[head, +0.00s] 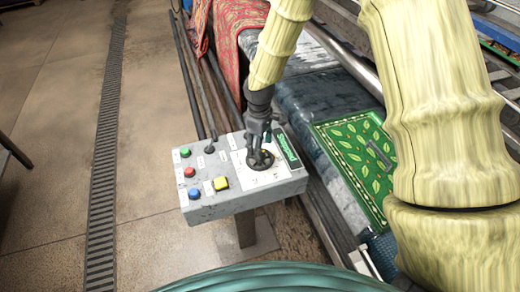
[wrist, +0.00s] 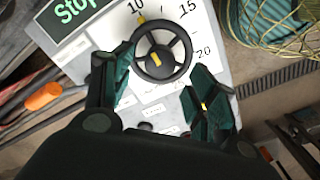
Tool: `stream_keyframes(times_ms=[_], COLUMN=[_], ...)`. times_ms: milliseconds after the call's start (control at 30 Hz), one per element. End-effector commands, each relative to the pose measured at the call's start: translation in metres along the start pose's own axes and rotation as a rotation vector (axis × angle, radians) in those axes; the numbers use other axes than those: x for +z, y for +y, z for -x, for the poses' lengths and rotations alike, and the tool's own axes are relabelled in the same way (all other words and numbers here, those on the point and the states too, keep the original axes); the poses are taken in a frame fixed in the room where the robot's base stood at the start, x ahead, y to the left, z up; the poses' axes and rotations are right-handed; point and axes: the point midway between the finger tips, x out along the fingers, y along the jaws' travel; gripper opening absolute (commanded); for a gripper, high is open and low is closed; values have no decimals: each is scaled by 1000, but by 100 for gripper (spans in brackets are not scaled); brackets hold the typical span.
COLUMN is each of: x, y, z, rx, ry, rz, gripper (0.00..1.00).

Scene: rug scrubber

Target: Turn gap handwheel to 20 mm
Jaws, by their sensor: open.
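The gap handwheel (wrist: 164,63) is a dark spoked wheel on a white dial plate in the wrist view. The plate carries the numbers 10, 15 and 20. A yellow mark at the wheel's upper left rim lies close to the 10; a second yellow mark shows near the hub. My gripper (wrist: 163,76) is open, one finger left of the wheel and the other to its lower right. I cannot tell whether either finger touches it. In the head view my gripper (head: 259,144) points down over the handwheel (head: 262,161), which it partly hides.
A green display (wrist: 75,14) reads "Stop", partly cut off. The machine with a green rug (head: 357,158) stands right; open floor lies left.

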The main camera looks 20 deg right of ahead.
Motion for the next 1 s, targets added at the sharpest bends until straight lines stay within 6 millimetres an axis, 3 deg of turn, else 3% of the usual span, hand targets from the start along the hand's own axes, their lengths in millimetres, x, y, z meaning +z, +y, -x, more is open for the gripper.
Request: stream_keyframes(times_ms=[400, 800, 1000], x=[1, 1, 1], y=[0, 0, 0], z=[-36, -40, -40], rx=[0, 0, 0], ry=[0, 0, 0], rz=[-3, -3, -3], gripper=[58, 58, 22])
